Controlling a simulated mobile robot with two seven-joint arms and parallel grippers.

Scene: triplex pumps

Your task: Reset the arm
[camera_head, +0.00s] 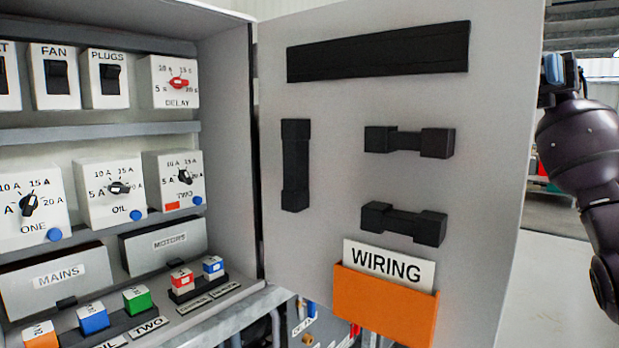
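My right arm (585,150) comes in at the right edge and is raised beside the open cabinet door (500,150). At its upper end is a small dark and blue part (556,72) close to the door's outer edge. I cannot tell whether this part is the gripper's fingers, and no gap between fingertips is clear. Nothing is seen held there. My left arm and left gripper are not in view.
The open electrical cabinet (225,120) stands at left with switches, dials and coloured fuses (138,299). The door carries black clips (295,165) and an orange pocket (385,305) with a WIRING card (388,265). Open floor (550,270) lies right of the door.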

